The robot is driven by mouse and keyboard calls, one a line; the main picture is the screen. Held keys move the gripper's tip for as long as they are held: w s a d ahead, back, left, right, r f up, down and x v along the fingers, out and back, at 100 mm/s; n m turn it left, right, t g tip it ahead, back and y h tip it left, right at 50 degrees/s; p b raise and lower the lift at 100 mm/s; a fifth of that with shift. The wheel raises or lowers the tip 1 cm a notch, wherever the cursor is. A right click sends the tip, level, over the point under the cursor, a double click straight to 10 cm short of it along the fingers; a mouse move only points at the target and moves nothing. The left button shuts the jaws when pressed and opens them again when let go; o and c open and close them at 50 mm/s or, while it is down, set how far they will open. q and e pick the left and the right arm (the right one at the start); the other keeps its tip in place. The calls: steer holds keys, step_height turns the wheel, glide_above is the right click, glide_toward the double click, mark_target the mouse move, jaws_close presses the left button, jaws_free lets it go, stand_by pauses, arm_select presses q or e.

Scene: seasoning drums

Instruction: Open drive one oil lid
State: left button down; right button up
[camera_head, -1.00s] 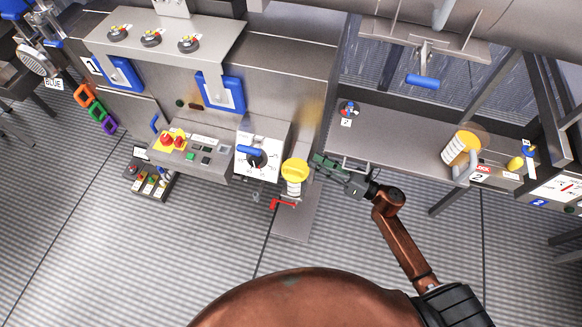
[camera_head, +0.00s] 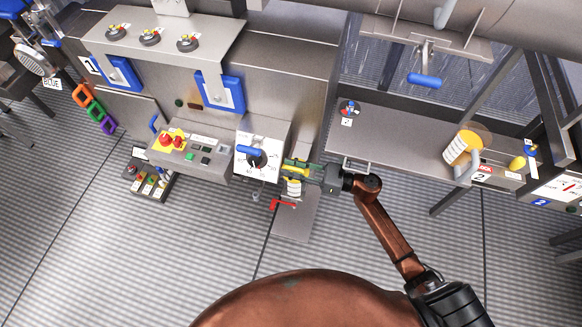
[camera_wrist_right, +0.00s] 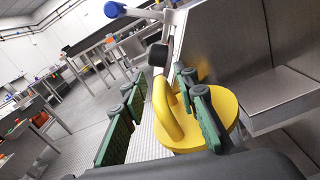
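The yellow oil lid (camera_head: 295,172) sits on top of a white-and-yellow striped filler neck (camera_head: 294,188) beside the dial panel. My right gripper (camera_head: 296,168) is over the lid, reaching in from the right and partly hiding it. In the right wrist view the lid (camera_wrist_right: 223,104) shows as a yellow disc with a raised handle (camera_wrist_right: 164,108). The green fingers of my right gripper (camera_wrist_right: 162,115) stand apart on either side of that handle, with a visible gap on its left. I cannot tell whether the right-hand finger touches the lid. My left gripper is not in view.
A red valve handle (camera_head: 284,204) is just below the neck. A white dial panel with a blue-handled knob (camera_head: 254,153) stands close on the left.

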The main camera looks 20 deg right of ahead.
steer(key=shift+c, duration=0.3)
jaws_close()
stand_by(0.5)
